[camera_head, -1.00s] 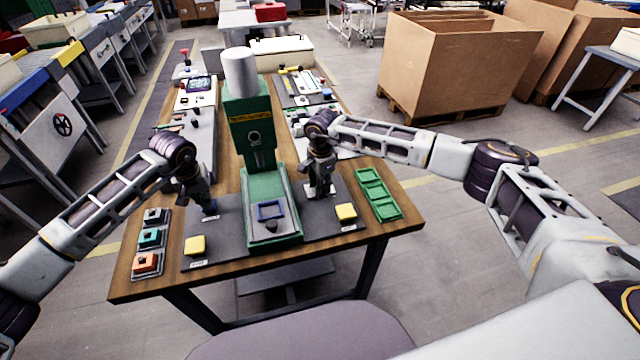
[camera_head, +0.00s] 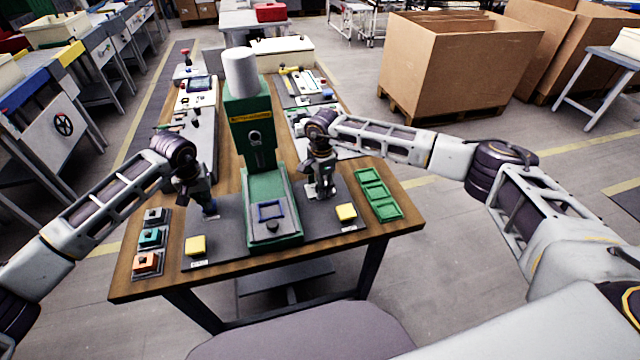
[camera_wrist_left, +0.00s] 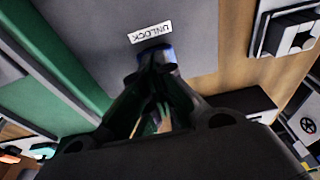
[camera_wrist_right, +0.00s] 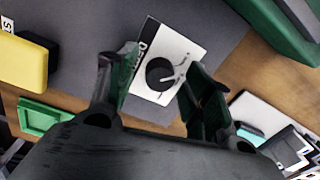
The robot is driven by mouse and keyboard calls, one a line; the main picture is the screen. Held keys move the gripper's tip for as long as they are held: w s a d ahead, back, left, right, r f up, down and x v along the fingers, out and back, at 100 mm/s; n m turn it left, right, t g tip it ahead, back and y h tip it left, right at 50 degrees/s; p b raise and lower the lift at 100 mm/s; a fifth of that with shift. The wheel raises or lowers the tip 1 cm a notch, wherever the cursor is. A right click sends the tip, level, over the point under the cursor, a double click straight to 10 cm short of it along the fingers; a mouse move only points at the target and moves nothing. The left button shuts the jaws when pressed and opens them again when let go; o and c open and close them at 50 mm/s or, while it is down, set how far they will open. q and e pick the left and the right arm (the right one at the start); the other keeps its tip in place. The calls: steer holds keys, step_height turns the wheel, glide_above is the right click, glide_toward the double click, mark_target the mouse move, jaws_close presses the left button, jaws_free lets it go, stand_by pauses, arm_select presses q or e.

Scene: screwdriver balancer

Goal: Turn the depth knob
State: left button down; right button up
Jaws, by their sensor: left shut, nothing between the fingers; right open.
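The depth knob (camera_wrist_right: 160,74) is a round black dial with a pointer mark on a white plate (camera_wrist_right: 185,47); the plate's lettering is partly covered. My right gripper (camera_wrist_right: 150,85) is open, its two fingers on either side of the knob in the right wrist view; I cannot tell whether they touch it. In the head view my right gripper (camera_head: 322,192) hangs over the right part of the grey panel and hides the knob. My left gripper (camera_wrist_left: 156,62) is shut and empty, its tips over a blue button (camera_wrist_left: 158,50) beside the UNLOCK label (camera_wrist_left: 151,31).
The green press (camera_head: 255,130) stands between my arms, with a blue frame (camera_head: 271,211) on its bed. Yellow buttons sit at the front left (camera_head: 195,246) and front right (camera_head: 346,212). A green tray (camera_head: 378,195) lies at the table's right edge.

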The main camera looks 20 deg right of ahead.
arm_select(q)
steer(key=shift+f, duration=0.1)
arm_select(e)
step_height(320, 180, up, 12)
steer(key=shift+s, duration=0.3)
stand_by(0.3)
stand_by(0.4)
arm_select(q)
steer(key=shift+r+p, duration=1.35)
steer(key=shift+r, duration=2.2)
arm_select(e)
step_height(320, 180, up, 3)
steer(key=shift+f, duration=0.2)
steer(key=shift+f, duration=0.1)
